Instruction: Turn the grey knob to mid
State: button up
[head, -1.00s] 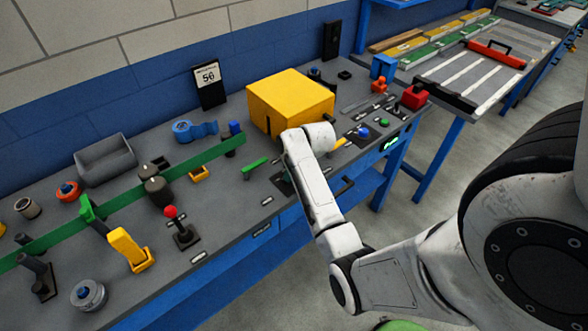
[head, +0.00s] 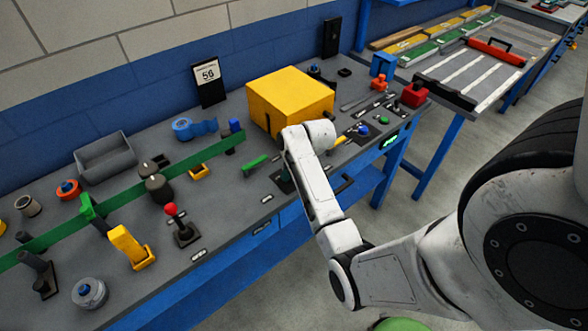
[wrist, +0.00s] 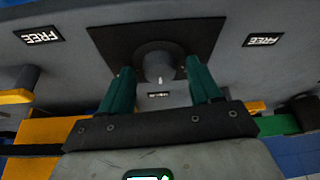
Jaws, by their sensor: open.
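The grey knob (wrist: 160,60) shows in the wrist view, on a dark square plate (wrist: 205,35). A small white mark on it points toward the bottom of that view. My gripper (wrist: 159,76) is open, with one green finger on each side of the knob. The fingertips look close to its sides; I cannot tell whether they touch. In the head view my arm hides the knob and fingers, and only a bit of the dark plate (head: 283,184) shows.
Two "FREE" labels (wrist: 40,35) (wrist: 263,40) flank the plate. In the head view, a large yellow box (head: 290,100) stands just behind my wrist. A green lever (head: 255,165), red-topped joystick (head: 178,220) and long green strip (head: 150,195) lie to the left.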

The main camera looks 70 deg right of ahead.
jog(key=v, duration=1)
jog(key=shift+r+b, duration=0.4)
jog(key=shift+s, duration=0.1)
jog(key=a+f+n+g+y+b, duration=0.1)
jog(key=a+f, duration=0.3)
jog(key=a, duration=0.4)
jog(key=a+f+n+g+b, duration=0.1)
jog(key=a+f, duration=0.2)
jog(key=a, duration=0.5)
jog(key=s+a+f+n, duration=0.1)
jog(key=s+a, duration=0.3)
jog(key=a, duration=0.3)
jog(key=s+a+f+n+g, duration=0.1)
jog(key=s+a+f, duration=0.1)
jog(key=a, duration=0.5)
jog(key=shift+s+f+y+b, duration=0.3)
jog(key=shift+s+b, duration=0.05)
jog(key=shift+s, duration=0.5)
